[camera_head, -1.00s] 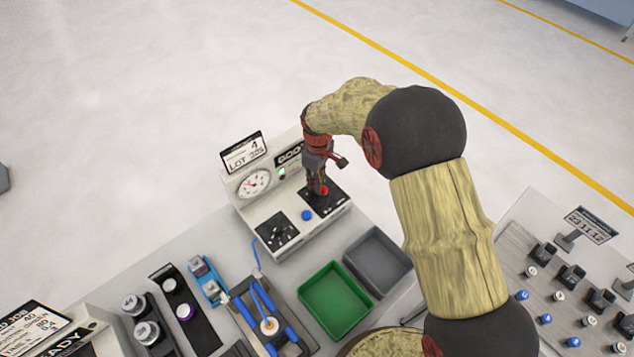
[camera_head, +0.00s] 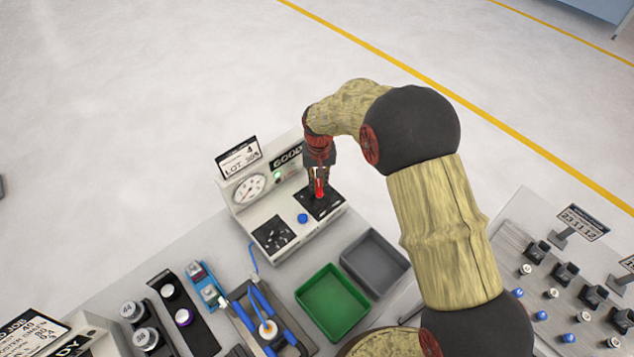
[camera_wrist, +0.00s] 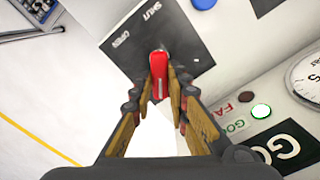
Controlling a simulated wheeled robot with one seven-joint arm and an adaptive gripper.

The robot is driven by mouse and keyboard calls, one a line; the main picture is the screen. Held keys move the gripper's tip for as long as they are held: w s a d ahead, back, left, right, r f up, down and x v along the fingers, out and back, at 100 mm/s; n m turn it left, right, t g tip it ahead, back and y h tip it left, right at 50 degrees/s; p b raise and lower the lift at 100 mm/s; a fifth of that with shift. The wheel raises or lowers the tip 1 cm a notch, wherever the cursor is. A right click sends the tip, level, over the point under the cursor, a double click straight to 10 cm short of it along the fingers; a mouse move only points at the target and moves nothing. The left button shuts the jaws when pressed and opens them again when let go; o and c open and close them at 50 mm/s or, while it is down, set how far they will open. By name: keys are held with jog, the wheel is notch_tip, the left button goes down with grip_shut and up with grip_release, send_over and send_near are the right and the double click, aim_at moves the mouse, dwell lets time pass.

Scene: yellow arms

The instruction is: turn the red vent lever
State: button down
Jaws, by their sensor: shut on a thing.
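The red vent lever (camera_wrist: 159,72) stands on a black plate (camera_wrist: 180,30) marked SHUT and OPEN in the wrist view. My gripper (camera_wrist: 160,92) is shut on the lever, with one finger on each side of it. In the head view the red lever (camera_head: 320,188) shows between the fingers of my gripper (camera_head: 320,180), above the black plate at the right of the white test unit (camera_head: 290,232). The fingers hide part of the lever's sides and base.
The unit carries a blue button (camera_head: 302,218), a round gauge (camera_head: 249,188) and a lit green lamp (camera_wrist: 261,110) beside GOOD. A green bin (camera_head: 302,296) and a grey bin (camera_head: 348,260) stand in front. A blue-clamped fixture (camera_head: 246,322) is to the left.

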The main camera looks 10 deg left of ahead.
aim_at(320, 185)
jog(key=shift+d+m, duration=0.15)
jog(key=shift+m, duration=0.75)
jog(key=c, duration=1.8)
grip_release()
jog(key=shift+o, duration=0.4)
notch_tip(320, 185, up, 12)
